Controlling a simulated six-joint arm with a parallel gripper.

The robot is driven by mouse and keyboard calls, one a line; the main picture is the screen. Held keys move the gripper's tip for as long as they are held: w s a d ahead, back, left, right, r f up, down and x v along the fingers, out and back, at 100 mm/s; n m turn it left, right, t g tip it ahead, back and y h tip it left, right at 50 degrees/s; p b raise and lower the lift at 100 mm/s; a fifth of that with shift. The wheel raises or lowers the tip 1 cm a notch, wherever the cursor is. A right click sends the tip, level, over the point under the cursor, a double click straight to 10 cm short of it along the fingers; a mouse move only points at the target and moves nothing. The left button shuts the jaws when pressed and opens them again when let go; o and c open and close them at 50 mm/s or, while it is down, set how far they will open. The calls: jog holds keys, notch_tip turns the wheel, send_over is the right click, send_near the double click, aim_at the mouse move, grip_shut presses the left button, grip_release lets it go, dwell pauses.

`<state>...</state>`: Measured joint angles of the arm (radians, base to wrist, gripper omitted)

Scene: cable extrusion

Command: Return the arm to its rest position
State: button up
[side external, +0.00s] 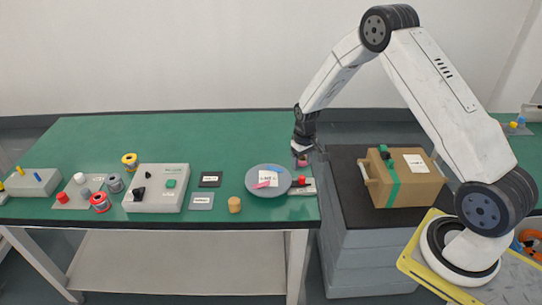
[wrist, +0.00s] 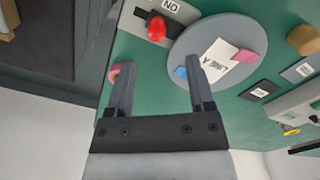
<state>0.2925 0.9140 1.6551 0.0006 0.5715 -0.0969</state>
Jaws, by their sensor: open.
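My arm reaches left from its base, and my gripper (side external: 302,158) hangs over the right edge of the green table (side external: 225,130). In the wrist view my gripper (wrist: 158,85) shows two grey fingers spread apart with nothing held between them. A grey round disc (side external: 257,188) lies on the table to the lower left of the gripper. On the disc (wrist: 190,42) are a white label, a pink piece (wrist: 245,56) and a blue piece (wrist: 181,72). A pink ring-like item (wrist: 114,72) shows beside the left finger, partly hidden by it.
A red-knobbed switch (wrist: 156,29) sits by the disc. A control box (side external: 155,198), several spools and a wooden cylinder (side external: 235,204) stand farther left. A cardboard box (side external: 402,180) rests on a dark-topped cabinet (side external: 345,165) near my base. The table's back left is clear.

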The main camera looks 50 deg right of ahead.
jog(key=shift+r, duration=0.4)
jog(key=shift+a+r, duration=0.1)
jog(key=shift+s+a+r, duration=0.1)
jog(key=shift+a+r, duration=0.05)
jog(key=shift+r, duration=0.05)
jog(key=s+a+r+n+t, duration=0.1)
jog(key=s+a+r, duration=0.5)
jog(key=s+r, duration=0.1)
jog(key=s+a+r+n+t, duration=0.1)
jog(key=s+a+r, duration=0.5)
jog(key=s, duration=0.4)
jog(key=shift+s+a+r+t, duration=0.3)
jog(key=shift+a+r, duration=0.1)
jog(key=shift+a, duration=0.25)
